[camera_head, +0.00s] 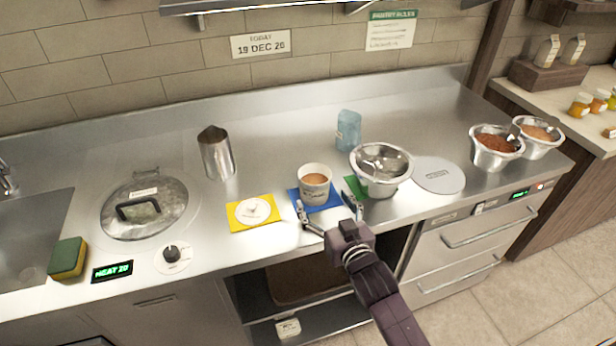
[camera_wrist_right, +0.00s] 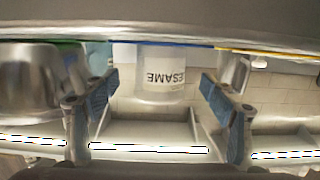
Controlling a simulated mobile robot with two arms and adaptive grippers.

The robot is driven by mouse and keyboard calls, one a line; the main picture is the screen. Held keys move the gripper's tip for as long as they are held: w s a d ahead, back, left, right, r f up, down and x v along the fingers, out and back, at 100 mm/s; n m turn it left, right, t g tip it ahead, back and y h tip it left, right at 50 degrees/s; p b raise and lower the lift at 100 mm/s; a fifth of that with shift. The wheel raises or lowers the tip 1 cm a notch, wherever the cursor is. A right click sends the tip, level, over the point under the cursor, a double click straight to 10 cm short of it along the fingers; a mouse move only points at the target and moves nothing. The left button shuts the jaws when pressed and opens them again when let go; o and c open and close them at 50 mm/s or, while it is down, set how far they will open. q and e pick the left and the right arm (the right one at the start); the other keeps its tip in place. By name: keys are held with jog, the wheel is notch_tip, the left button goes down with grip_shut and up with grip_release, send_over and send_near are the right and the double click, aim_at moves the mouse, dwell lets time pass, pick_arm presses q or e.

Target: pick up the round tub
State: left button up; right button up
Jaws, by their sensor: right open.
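The round tub (camera_head: 315,188), pale with a tan filling and a label, stands upright on a blue mat (camera_head: 328,203) near the counter's front edge. In the right wrist view the tub (camera_wrist_right: 163,85) appears upside down, with a label that partly reads "ESAME". My right gripper (camera_head: 328,203) is open and empty in front of the tub. Its fingers (camera_wrist_right: 160,90) are spread to the left and right of the tub in the wrist view, with a gap on each side. My left gripper is not in view.
A metal bowl (camera_head: 382,168) stands close to the right, partly over a green mat (camera_head: 355,188). A yellow mat with a white disc (camera_head: 254,211) lies left. A blue container (camera_head: 348,130) and metal pitcher (camera_head: 216,153) stand behind. The open shelf (camera_head: 310,290) is below.

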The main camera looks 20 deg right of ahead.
aim_at(310, 180)
jog(key=shift+w, duration=0.6)
jog(key=shift+w+p, duration=0.35)
jog(key=shift+w, duration=0.2)
jog(key=w, duration=0.2)
jog(key=w+f+p, duration=0.1)
jog(key=w, duration=0.1)
jog(key=shift+a, duration=0.15)
jog(key=shift+w+f, duration=0.15)
jog(key=shift+w, duration=0.25)
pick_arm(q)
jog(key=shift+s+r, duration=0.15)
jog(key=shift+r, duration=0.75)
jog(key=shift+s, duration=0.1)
pick_arm(e)
jog(key=shift+c, duration=0.2)
jog(key=c, duration=0.8)
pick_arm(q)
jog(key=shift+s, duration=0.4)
pick_arm(e)
jog(key=c, duration=0.8)
